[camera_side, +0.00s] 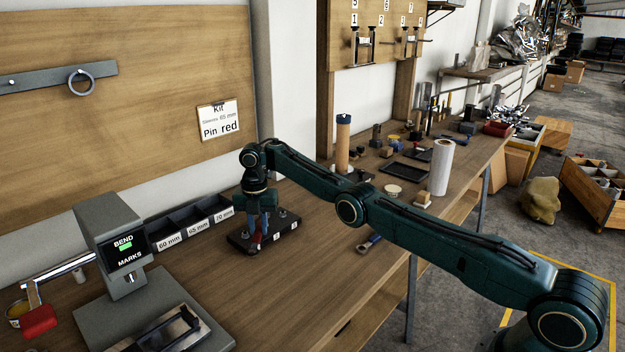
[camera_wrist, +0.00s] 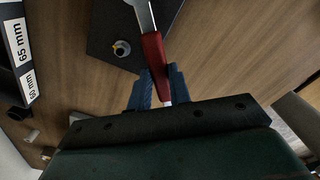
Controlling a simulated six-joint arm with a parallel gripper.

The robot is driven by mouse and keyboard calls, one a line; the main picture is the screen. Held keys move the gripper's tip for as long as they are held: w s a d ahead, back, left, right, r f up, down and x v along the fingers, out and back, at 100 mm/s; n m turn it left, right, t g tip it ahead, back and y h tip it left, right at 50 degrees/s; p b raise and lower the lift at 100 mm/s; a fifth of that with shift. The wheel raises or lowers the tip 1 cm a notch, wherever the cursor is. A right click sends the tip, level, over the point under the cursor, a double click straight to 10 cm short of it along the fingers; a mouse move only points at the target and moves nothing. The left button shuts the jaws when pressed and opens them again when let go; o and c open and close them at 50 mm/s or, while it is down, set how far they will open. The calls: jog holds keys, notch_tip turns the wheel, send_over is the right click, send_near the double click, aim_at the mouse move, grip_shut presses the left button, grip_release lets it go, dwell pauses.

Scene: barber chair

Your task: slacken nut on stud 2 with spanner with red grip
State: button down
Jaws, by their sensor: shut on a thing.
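My gripper (camera_side: 257,238) is shut on the spanner with red grip. The red handle (camera_wrist: 154,52) lies between the blue fingers (camera_wrist: 156,88) in the wrist view. The spanner's steel shank (camera_wrist: 143,14) runs to the top edge, where its jaw is cut off. In the side view a little of the red grip (camera_side: 254,246) shows below my gripper. The black stud plate (camera_side: 239,244) is on the bench under my gripper. One stud with a nut (camera_wrist: 121,48) stands left of the handle in the wrist view. I cannot tell whether the spanner is on stud 2's nut.
A grey bending-marks machine (camera_side: 112,235) stands at the left. Labelled bins (camera_side: 196,229) line the wall behind. A paper roll (camera_side: 440,167) stands farther right. Bench is clear in front of the plate.

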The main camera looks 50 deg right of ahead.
jog(key=shift+r, duration=1.15)
